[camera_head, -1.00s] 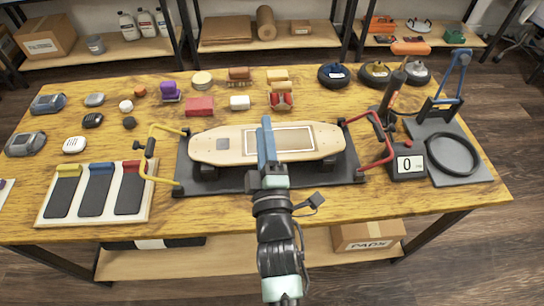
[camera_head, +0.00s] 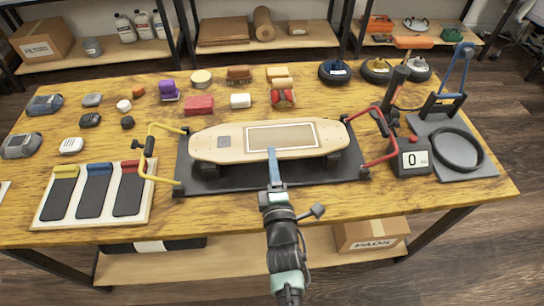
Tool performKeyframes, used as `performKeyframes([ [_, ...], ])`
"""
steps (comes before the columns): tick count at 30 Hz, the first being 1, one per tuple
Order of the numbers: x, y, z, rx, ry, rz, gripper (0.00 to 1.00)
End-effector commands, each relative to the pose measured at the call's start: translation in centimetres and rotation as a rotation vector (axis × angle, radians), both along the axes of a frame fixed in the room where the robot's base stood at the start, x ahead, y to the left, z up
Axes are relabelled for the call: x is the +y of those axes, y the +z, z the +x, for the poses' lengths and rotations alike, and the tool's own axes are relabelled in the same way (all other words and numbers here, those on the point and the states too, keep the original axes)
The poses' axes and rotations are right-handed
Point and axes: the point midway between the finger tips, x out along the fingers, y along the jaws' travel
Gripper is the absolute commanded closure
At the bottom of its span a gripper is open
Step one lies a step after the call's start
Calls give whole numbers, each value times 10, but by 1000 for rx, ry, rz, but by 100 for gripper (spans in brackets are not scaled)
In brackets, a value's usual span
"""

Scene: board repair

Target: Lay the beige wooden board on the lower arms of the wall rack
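The beige wooden board (camera_head: 236,148) is a long rounded skateboard deck with a pale-framed brown rectangle on top. It lies lengthwise over a black mat (camera_head: 230,181) on the table, with dark parts under both ends. My gripper (camera_head: 272,153) comes from the front, and its blue tip overlaps the middle of the board's near edge. It is seen edge-on, so I cannot tell whether its fingers are apart or touch the board. I can make out no wall rack with arms in this view.
A yellow bar (camera_head: 149,160) and a red bar (camera_head: 378,137) flank the board. A padded tray (camera_head: 40,221) lies at left, a scale (camera_head: 411,158) and a grey plate (camera_head: 468,173) at right. Small items crowd the table's back. Low shelves (camera_head: 222,41) stand behind.

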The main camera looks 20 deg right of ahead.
Motion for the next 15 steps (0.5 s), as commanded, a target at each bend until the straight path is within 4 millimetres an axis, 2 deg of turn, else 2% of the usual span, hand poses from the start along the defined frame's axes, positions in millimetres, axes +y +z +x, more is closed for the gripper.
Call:
performKeyframes([
  [6, -5, 0, 18, 0, 0, 1, 62],
  [15, -6, -1, 21, 1, 0, 1, 62],
])
